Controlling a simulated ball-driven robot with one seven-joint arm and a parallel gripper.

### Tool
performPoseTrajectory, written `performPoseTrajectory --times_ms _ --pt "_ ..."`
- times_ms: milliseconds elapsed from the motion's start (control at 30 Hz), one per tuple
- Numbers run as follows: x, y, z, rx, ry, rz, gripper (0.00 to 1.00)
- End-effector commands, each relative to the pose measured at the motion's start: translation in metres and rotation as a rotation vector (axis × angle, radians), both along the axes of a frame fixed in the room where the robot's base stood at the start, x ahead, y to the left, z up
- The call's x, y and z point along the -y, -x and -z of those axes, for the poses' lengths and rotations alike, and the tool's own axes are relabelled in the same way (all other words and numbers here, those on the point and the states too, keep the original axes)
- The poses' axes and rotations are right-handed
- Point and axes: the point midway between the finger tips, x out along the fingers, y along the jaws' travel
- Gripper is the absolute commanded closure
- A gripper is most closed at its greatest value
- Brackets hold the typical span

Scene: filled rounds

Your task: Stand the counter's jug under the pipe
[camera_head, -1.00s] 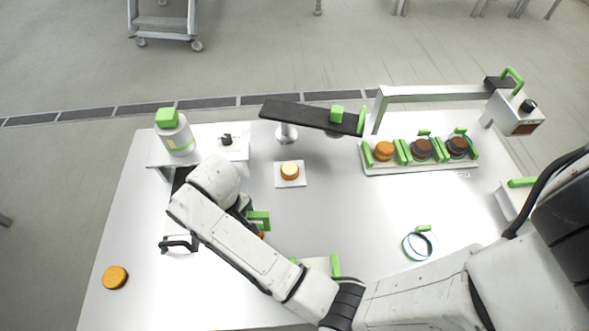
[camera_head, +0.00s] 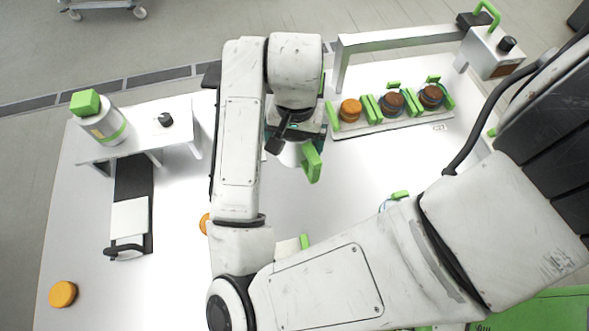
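My gripper (camera_head: 291,150) is seen from behind and above, over the middle of the counter. A green slab like a handle (camera_head: 312,163) and a pale, teal-edged shape show just below it. My wrist hides the fingers, so I cannot tell whether they are closed on it. A clear vessel with a green tab (camera_head: 400,195) stands at the right, mostly hidden behind my arm; it may be a jug. I cannot make out the pipe for certain. A black bar end (camera_head: 210,75) shows behind my arm, which covers most of it.
A white bottle with a green cap (camera_head: 103,122) stands on a white shelf (camera_head: 150,148) at left. Below are a white block (camera_head: 130,217) and an orange round (camera_head: 63,294). A rack (camera_head: 390,123) of rounds and a grey beam (camera_head: 400,42) stand at the back right.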

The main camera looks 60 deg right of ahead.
Motion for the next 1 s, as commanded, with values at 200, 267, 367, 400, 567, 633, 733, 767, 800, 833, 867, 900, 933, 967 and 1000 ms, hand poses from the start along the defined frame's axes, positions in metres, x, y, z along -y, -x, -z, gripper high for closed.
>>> performPoseTrajectory --times_ms 200,267,367,400,567,633,733,767,800,833,867,900,933,967,1000 --pt "-0.014 0.049 0.009 0.001 0.000 0.174 0.41" --pt "-0.014 0.052 0.010 0.001 0.001 0.190 0.41" --pt "-0.008 0.049 0.014 -0.001 0.002 0.202 0.41" --pt "-0.004 0.044 0.017 -0.002 0.003 0.201 0.41" --pt "0.020 0.018 0.033 -0.004 0.003 0.200 0.41" --pt "0.030 0.006 0.040 -0.004 0.003 0.199 0.41" --pt "0.043 -0.012 0.047 -0.004 -0.002 0.202 0.41" --pt "0.047 -0.016 0.053 -0.004 -0.001 0.201 0.41" --pt "0.050 -0.021 0.062 -0.004 -0.001 0.199 0.41" --pt "0.053 -0.024 0.068 -0.003 -0.001 0.200 0.41" --pt "0.056 -0.027 0.073 -0.003 -0.002 0.201 0.41" --pt "0.059 -0.032 0.080 -0.003 -0.002 0.200 0.41" --pt "0.062 -0.035 0.084 -0.002 -0.001 0.200 0.41" --pt "0.064 -0.037 0.088 -0.001 -0.002 0.200 0.41" --pt "0.066 -0.040 0.093 -0.002 -0.001 0.200 0.41"
